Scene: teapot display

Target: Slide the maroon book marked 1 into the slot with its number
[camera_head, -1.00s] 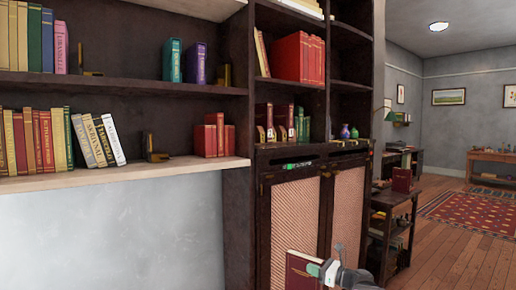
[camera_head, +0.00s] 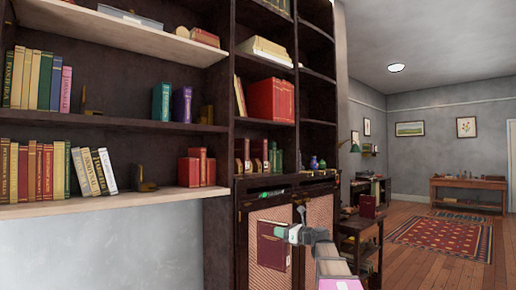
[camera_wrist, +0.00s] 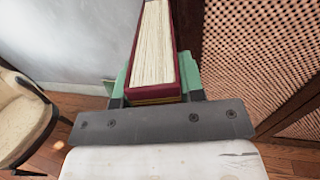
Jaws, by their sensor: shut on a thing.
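The maroon book (camera_head: 270,252) is in my gripper (camera_head: 290,234), in front of the cabinet's woven door panels. In the wrist view its cream pages and maroon cover (camera_wrist: 155,45) stand between the green fingers of my gripper (camera_wrist: 155,82), which is shut on it. The number on it cannot be read. Above the cabinet, a shelf compartment holds maroon books (camera_head: 242,154) and green books (camera_head: 276,158) with a dark space between them. Which slot carries the number 1 cannot be told.
Dark uprights (camera_head: 220,150) divide the shelves. Small vases (camera_head: 314,163) stand to the right. A side table (camera_head: 358,228) bears another maroon book (camera_head: 368,206). The wrist view shows a cream chair (camera_wrist: 25,115) at left.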

